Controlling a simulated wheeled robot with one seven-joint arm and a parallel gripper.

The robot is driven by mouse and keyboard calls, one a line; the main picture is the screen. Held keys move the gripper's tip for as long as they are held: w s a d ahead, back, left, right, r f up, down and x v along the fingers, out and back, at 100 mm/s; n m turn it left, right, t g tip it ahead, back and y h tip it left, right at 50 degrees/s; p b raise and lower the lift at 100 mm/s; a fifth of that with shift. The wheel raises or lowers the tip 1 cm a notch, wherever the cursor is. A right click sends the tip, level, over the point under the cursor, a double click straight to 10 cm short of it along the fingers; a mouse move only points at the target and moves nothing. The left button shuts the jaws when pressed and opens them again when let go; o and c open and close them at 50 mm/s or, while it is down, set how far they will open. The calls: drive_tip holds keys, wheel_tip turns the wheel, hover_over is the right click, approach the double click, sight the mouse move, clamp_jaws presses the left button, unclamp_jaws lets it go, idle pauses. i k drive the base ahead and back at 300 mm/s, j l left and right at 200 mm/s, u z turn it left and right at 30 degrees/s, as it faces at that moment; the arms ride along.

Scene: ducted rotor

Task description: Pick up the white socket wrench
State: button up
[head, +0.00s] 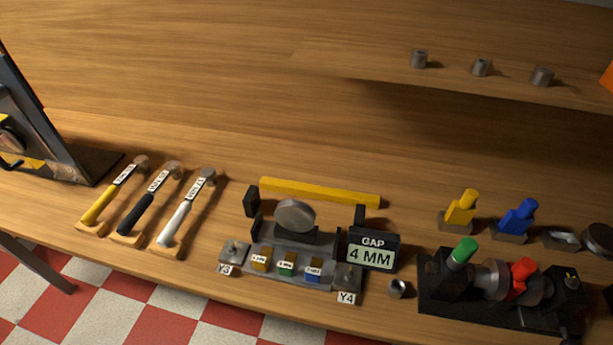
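The white socket wrench (178,222) lies on the wooden bench at the left, the rightmost of three similar tools. It has a white handle, a small lettered label near its neck and a round grey metal head at the far end. Its handle end points toward the front edge, over a small wooden rest. A black-handled wrench (136,213) lies just left of it, and a yellow-handled wrench (98,208) lies further left. The three lie apart, roughly parallel. My gripper is not in view.
Right of the wrenches stands a grey fixture (286,238) with a yellow bar (318,193) behind it and a "GAP 4 MM" display (373,251). A black fixture (448,301) is further right. A dark frame (60,150) stands at far left. The bench behind the wrenches is clear.

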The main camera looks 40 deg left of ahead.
sight(209, 174)
drive_tip(key=u, duration=2.2)
drive_tip(key=i+j, duration=0.5)
drive_tip(key=i+j+z, duration=0.1)
drive_tip(key=i+j, duration=0.35)
drive_tip(key=j, duration=0.25)
